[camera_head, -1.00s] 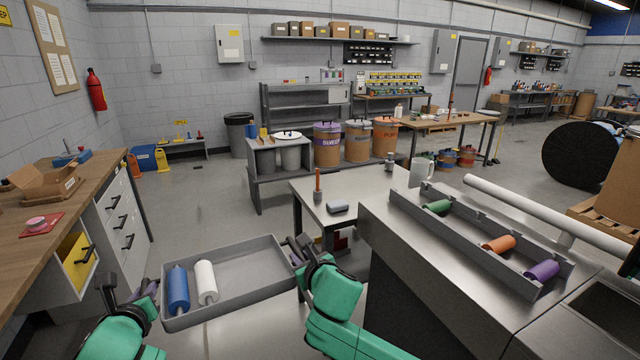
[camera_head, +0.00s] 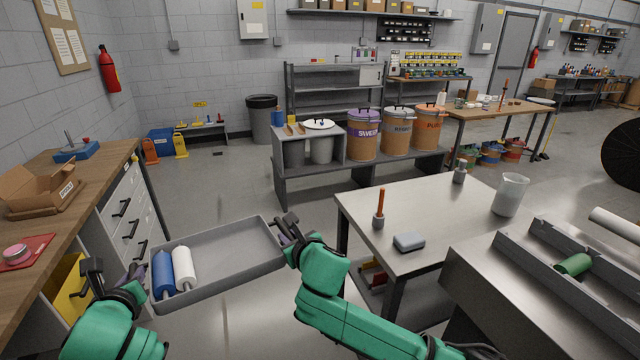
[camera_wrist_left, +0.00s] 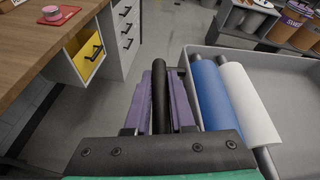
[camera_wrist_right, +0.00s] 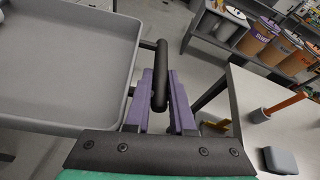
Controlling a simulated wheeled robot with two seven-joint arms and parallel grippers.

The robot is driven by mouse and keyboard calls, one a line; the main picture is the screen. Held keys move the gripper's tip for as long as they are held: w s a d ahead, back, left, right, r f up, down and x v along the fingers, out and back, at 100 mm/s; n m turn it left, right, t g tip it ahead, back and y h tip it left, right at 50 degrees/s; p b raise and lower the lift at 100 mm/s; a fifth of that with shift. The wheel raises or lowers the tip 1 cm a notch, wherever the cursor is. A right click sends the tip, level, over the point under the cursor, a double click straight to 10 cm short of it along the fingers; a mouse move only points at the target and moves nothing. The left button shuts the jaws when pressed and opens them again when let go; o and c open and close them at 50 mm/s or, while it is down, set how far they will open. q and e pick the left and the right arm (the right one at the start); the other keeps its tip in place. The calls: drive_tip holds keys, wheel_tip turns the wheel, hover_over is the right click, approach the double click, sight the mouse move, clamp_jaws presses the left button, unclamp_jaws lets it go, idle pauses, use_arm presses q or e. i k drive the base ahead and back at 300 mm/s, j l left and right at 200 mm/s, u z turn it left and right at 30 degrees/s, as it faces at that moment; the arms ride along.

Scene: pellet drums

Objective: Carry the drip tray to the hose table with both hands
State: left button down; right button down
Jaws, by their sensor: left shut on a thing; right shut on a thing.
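The grey drip tray (camera_head: 232,262) is held up above the floor in the head view, with a blue roller (camera_head: 163,274) and a white roller (camera_head: 184,268) lying at its left end. My left gripper (camera_head: 128,277) is shut on the tray's left handle, a dark bar (camera_wrist_left: 159,95). My right gripper (camera_head: 288,240) is shut on the right handle, a dark bar (camera_wrist_right: 161,75). A metal-topped table (camera_head: 430,205) stands right of the tray, bearing an orange-handled tool (camera_head: 380,210), a grey block (camera_head: 409,242) and a clear jug (camera_head: 510,195). I cannot tell whether it is the hose table.
A wooden bench with drawers (camera_head: 95,190) stands close on the left, its yellow drawer (camera_head: 72,290) open. A steel counter with a trough (camera_head: 540,270) is at right. Drums (camera_head: 362,135) stand on a low shelf ahead. Floor between the bench and shelf is clear.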

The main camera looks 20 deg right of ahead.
sight(421, 210)
drive_tip(key=i+z, duration=0.1)
drive_tip(key=i, duration=0.5)
drive_tip(key=i+j+z, duration=0.1)
drive_tip(key=i, duration=0.5)
drive_tip(key=i+j, duration=0.2)
drive_tip(key=i, duration=0.35)
drive_tip(key=i+z, duration=0.6)
drive_tip(key=z, duration=0.25)
drive_tip(key=i+j+z, duration=0.25)
drive_tip(key=z, duration=0.15)
drive_tip(key=i+z, duration=0.1)
drive_tip(key=z, duration=0.4)
drive_tip(key=i+z, duration=0.1)
drive_tip(key=z, duration=0.35)
drive_tip(key=i+z, duration=0.1)
drive_tip(key=z, duration=0.4)
drive_tip(key=i+z, duration=0.1)
drive_tip(key=z, duration=0.35)
